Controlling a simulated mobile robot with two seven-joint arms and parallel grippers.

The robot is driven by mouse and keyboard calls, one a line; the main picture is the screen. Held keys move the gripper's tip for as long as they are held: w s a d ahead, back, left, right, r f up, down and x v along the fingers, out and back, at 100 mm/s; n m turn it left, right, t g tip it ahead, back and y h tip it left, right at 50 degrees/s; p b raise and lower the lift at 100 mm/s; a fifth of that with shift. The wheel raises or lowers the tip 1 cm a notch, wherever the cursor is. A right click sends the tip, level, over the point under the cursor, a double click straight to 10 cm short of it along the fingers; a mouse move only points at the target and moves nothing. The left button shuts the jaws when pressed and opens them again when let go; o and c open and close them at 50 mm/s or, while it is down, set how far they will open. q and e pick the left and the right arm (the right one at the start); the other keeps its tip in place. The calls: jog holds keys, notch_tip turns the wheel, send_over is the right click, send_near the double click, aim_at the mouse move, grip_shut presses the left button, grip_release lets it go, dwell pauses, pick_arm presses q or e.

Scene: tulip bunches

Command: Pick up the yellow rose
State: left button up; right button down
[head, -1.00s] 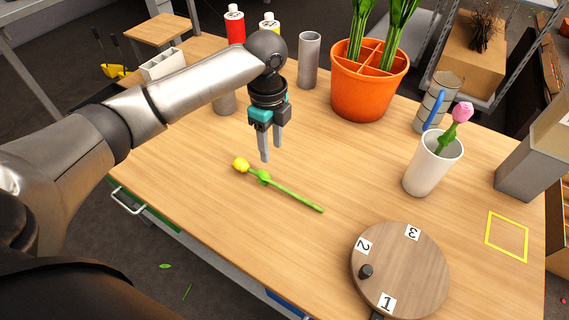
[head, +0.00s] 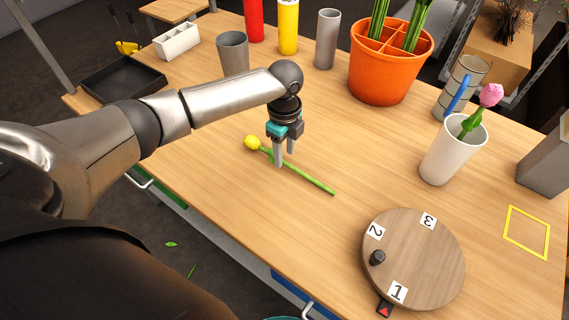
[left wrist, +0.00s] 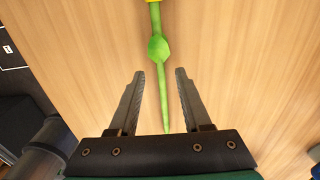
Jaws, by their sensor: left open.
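The yellow rose (head: 252,142) lies flat on the wooden table, its green stem (head: 312,182) pointing to the lower right. My left gripper (head: 284,160) is open, pointing down over the stem just below the flower head. In the left wrist view the open left gripper (left wrist: 157,78) has one finger on each side of the stem (left wrist: 158,50), with gaps on both sides. The flower head is mostly cut off at the top edge there. I cannot tell how high the fingertips are above the table. My right gripper is not in view.
A round wooden turntable (head: 428,270) with numbers stands at the lower right. A white cup (head: 450,158) holds a pink flower (head: 490,95). An orange pot (head: 382,78), a grey cup (head: 233,55) and bottles stand at the back. The table around the rose is clear.

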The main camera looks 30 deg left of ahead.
aim_at(289, 165)
pick_arm(q)
notch_tip(289, 165, down, 3)
jog(key=shift+r, duration=0.2)
grip_shut()
dwell(1.1)
